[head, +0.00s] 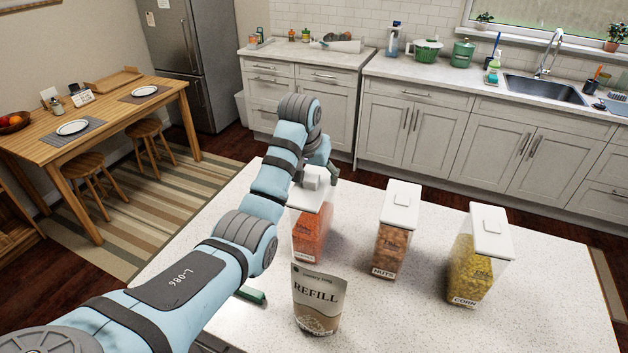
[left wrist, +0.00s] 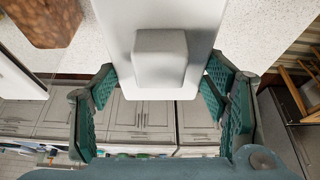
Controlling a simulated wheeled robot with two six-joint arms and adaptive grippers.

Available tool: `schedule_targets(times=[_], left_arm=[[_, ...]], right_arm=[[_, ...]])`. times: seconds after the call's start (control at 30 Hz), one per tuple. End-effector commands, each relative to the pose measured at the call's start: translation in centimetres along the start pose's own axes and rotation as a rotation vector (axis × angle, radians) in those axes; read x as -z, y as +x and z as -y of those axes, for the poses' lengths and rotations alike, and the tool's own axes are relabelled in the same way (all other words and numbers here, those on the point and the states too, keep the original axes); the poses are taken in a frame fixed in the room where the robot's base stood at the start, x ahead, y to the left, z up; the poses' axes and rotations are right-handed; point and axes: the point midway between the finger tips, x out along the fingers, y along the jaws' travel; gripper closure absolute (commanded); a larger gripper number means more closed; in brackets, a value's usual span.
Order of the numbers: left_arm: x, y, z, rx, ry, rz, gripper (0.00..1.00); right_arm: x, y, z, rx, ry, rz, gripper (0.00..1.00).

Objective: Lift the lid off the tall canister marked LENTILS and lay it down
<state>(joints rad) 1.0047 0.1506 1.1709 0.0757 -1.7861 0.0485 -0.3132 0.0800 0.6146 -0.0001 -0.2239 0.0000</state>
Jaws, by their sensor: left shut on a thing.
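The canister (head: 309,238) with orange-red contents stands upright on the light countertop; its small label is too blurred to read surely. Its white lid (head: 318,198) sits on top, with a raised square knob (head: 311,182). In the left wrist view the lid (left wrist: 112,14) and knob (left wrist: 160,58) fill the upper middle. My left gripper (head: 322,172) reaches in at the lid from the far side. My right gripper is not in view.
The NUTS canister (head: 392,232) and CORN canister (head: 478,255) stand lidded to the right. A REFILL pouch (head: 317,300) stands in front of the orange-red canister. A green object (head: 250,295) lies near the left edge. The counter (head: 400,320) is clear at front right.

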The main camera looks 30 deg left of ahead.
Motion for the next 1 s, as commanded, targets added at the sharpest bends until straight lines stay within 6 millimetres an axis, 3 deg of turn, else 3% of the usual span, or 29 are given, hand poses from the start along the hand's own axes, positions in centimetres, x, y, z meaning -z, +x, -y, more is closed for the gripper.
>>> schedule_targets(times=[0.17, 0.27, 0.57, 0.7, 1.0], left_arm=[[0.6, -0.9, 0.1, 0.001, -0.002, -0.002, 0.62], [1.3, -2.6, 0.2, 0.001, -0.004, -0.004, 0.62], [5.5, -13.0, 0.1, 0.000, -0.002, -0.004, 0.62], [7.1, -16.8, 0.1, 0.000, -0.002, -0.001, 0.62], [8.4, -20.0, 0.1, 0.001, -0.002, 0.000, 0.62]], right_arm=[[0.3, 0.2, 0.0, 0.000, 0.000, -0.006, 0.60], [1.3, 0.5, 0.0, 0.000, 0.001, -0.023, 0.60], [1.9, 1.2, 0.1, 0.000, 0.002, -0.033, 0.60], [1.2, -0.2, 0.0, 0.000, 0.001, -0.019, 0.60], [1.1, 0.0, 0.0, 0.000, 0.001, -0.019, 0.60]])
